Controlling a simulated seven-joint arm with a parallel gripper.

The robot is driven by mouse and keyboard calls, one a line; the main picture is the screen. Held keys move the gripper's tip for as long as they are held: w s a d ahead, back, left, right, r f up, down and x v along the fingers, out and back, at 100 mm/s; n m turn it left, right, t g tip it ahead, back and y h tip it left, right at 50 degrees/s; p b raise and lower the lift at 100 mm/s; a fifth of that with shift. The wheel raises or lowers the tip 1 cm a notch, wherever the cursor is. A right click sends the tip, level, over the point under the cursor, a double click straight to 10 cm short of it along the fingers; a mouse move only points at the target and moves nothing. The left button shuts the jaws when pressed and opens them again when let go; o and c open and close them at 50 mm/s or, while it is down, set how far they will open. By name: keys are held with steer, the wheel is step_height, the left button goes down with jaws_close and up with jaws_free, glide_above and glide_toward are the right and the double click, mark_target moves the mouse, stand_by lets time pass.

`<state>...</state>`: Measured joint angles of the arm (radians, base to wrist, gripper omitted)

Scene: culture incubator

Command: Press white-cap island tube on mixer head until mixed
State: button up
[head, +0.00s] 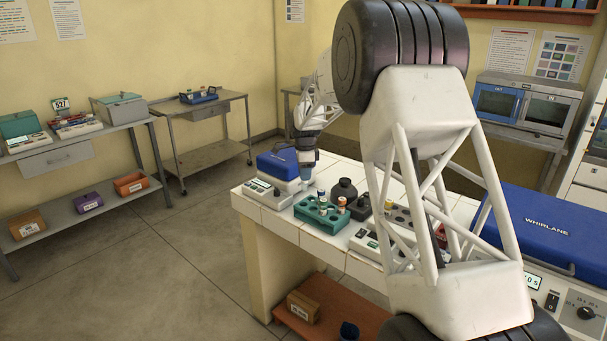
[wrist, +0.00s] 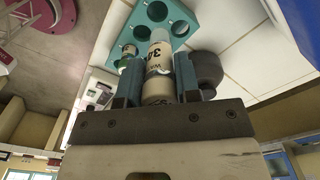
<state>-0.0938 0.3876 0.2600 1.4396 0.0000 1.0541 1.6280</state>
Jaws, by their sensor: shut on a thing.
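My gripper (wrist: 160,74) is shut on a cream tube (wrist: 159,60) with dark print on its label and a pale, whitish end pointing away from the wrist. In the head view my gripper (head: 306,158) is at the far left part of the white bench, close to a blue-topped device (head: 278,163). The held tube is too small there to make out clearly. A teal rack (head: 313,217) stands nearer, with two tubes showing in it; it also shows in the wrist view (wrist: 190,15). I cannot tell which device carries the mixer head, nor whether the tube touches it.
A dark, round-topped object (head: 344,190) stands behind the rack; a dark round shape (wrist: 207,68) is beside the tube in the wrist view. A white device with buttons (head: 268,194) sits at the bench's left edge. A large blue-lidded machine (head: 545,228) stands at right.

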steer(key=w+d+r, duration=0.2)
steer(key=w+d, duration=0.2)
steer(key=d, duration=0.4)
steer(key=w+d+r, duration=0.1)
steer(key=w+d, duration=0.3)
steer(key=d, duration=0.4)
steer(key=shift+d+r, duration=0.3)
steer(key=shift+r, duration=0.1)
steer(key=shift+f, duration=0.15)
steer(key=shift+f, duration=1.95)
